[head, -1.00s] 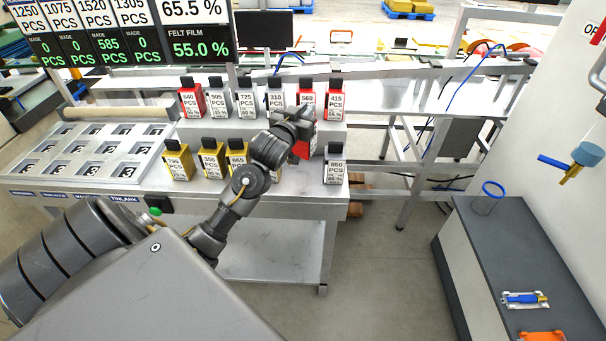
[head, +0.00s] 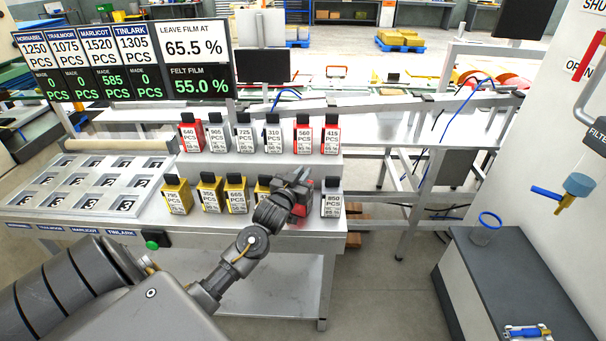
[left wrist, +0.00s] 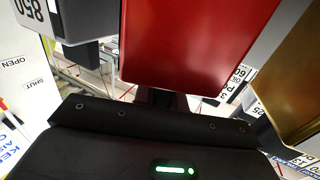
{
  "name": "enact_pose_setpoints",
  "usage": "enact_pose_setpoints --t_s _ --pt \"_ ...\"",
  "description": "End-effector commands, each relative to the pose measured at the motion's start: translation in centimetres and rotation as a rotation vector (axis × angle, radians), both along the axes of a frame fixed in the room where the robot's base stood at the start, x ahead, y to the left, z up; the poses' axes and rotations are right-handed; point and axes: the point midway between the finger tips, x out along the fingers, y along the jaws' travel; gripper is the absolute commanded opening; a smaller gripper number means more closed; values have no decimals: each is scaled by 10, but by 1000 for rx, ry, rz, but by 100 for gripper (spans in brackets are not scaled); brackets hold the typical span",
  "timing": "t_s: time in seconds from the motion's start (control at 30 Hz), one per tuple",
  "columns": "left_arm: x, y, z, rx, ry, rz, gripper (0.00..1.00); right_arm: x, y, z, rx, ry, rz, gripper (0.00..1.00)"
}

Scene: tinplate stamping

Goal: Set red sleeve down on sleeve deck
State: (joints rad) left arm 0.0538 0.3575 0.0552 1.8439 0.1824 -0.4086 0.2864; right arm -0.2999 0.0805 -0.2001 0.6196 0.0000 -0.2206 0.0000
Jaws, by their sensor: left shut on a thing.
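My left gripper (head: 298,185) is shut on a red sleeve (head: 299,210), seen only in part behind the gripper in the head view. The sleeve fills the upper middle of the left wrist view (left wrist: 195,45). It is in the front row, between a yellow sleeve (head: 263,190) and a white-labelled 850 PCS sleeve (head: 332,200). In the wrist view the 850 sleeve (left wrist: 85,20) is left and a gold sleeve (left wrist: 300,80) right, with gaps. The bench's front level (head: 150,215) carries this row. I cannot tell whether the red sleeve touches it. My right gripper is out of view.
A raised back step (head: 255,158) holds a row of red and grey sleeves. A metal tray (head: 90,185) with numbered pockets lies left. A dark-topped counter (head: 520,265) with a blue-rimmed jar (head: 487,228) stands right. Clear floor lies between bench and counter.

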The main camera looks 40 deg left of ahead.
Motion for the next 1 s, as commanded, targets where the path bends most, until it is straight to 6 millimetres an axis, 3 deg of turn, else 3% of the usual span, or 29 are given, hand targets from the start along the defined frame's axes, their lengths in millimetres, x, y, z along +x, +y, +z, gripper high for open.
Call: enact_pose_setpoints --t_s 0.37,0.4,0.57,0.87,1.0 --pt "0 0 -2 2 -7 0 0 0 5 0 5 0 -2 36" --pt "0 0 -4 1 -2 -1 15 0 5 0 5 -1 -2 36" --pt "0 0 -4 1 -2 -1 34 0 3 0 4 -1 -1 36" --pt "0 0 -1 1 -2 -1 34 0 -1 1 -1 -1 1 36" --pt "-15 -4 -5 1 0 -1 34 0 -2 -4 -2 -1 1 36"
